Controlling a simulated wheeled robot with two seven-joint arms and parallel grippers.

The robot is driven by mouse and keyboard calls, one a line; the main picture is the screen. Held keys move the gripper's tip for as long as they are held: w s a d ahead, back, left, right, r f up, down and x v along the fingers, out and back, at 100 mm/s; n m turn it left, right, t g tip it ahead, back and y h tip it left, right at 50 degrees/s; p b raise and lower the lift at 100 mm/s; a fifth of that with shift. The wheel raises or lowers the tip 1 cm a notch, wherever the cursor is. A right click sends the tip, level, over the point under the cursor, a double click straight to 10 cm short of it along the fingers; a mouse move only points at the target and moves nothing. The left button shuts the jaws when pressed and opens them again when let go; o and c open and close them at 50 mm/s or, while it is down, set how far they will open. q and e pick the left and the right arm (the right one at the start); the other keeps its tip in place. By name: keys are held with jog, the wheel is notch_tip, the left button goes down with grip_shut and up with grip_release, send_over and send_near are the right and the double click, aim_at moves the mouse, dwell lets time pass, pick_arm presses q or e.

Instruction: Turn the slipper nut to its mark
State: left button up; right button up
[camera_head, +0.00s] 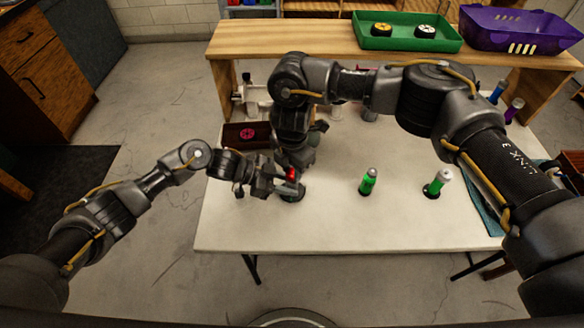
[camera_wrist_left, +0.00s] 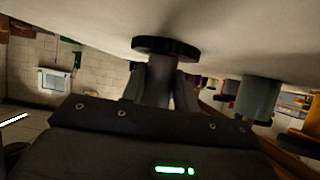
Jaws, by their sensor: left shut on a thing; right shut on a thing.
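A small stand with a round dark base (camera_head: 293,194) is on the white table, left of its middle; a red part (camera_head: 292,174) shows above it. My left gripper (camera_head: 276,181) reaches it from the left. In the left wrist view, which looks upside down, the left gripper is shut on a grey post (camera_wrist_left: 158,84) that meets a black disc (camera_wrist_left: 165,46) against the table. My right gripper (camera_head: 293,166) comes down from above at the red part and is shut; its fingertips and what they hold are mostly hidden. I cannot make out the slipper nut or its mark.
Two green bottles (camera_head: 368,181) (camera_head: 437,184) stand to the right on the table. A dark tray (camera_head: 228,142) with a pink wheel is behind left. A green tray (camera_head: 385,44) and purple basket (camera_head: 518,32) sit on the wooden shelf. The table's front is clear.

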aim_at(292, 173)
jog(key=shift+a+m, duration=0.1)
jog(key=shift+m, duration=0.3)
jog(key=o, duration=1)
jog(key=shift+r, duration=0.1)
notch_tip(292, 173, up, 12)
dwell(0.3)
pick_arm(q)
jog(key=o, duration=1)
